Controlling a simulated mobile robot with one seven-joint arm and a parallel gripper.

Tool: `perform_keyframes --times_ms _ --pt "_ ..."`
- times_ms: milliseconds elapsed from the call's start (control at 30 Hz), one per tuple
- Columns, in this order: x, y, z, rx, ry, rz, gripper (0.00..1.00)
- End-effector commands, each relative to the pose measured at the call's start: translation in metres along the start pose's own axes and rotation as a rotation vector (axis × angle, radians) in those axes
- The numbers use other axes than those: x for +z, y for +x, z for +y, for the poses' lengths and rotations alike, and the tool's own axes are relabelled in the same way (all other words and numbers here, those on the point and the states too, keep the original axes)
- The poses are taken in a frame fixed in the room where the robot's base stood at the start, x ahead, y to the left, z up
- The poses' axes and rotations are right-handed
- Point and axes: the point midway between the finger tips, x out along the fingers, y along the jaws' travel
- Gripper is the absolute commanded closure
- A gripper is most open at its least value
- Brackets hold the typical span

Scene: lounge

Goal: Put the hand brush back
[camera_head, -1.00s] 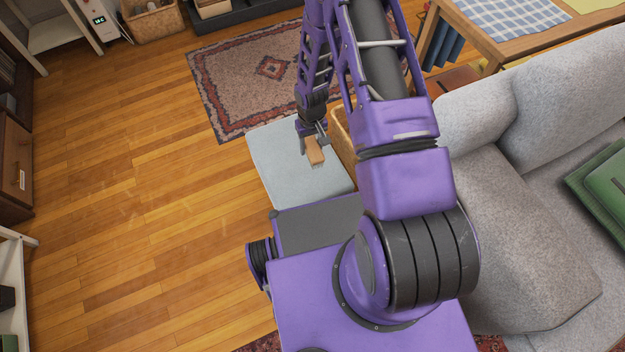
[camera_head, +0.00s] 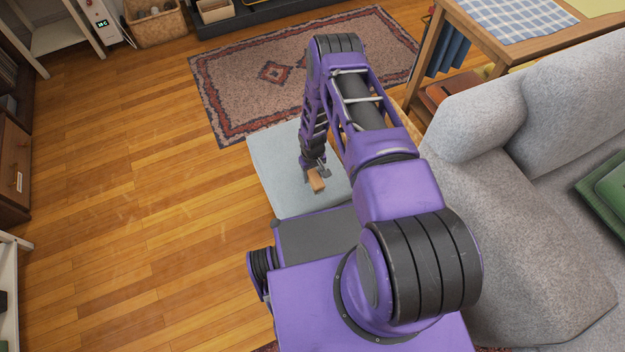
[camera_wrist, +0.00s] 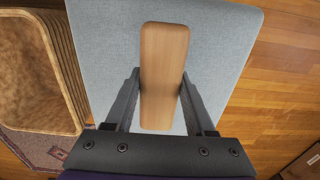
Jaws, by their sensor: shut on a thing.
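The hand brush (camera_head: 316,180) shows as a small wooden block in the head view. In the wrist view its plain wooden back (camera_wrist: 163,75) lies lengthwise between the fingers. My gripper (camera_head: 317,170) is shut on it, one finger on each side; it also shows in the wrist view (camera_wrist: 160,97). The brush is over a light blue-grey padded seat or ottoman (camera_head: 272,165). The bristles are hidden under the wood in the wrist view. I cannot tell whether the brush touches the fabric.
A wicker basket (camera_wrist: 40,70) stands beside the padded top, mostly hidden by my arm in the head view. A grey sofa (camera_head: 520,220) is on the right and a wooden table (camera_head: 490,40) at the back right. A patterned rug (camera_head: 240,95) lies behind; the floor at left is clear.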

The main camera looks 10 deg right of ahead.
Motion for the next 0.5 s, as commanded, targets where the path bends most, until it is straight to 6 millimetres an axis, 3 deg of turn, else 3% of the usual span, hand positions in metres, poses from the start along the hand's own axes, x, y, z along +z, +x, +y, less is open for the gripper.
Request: perform_keyframes --times_ms 167,500 --pt "0.001 0.028 0.000 0.000 0.000 -0.001 1.00" --pt "0.001 0.030 0.000 0.000 0.000 -0.001 1.00"
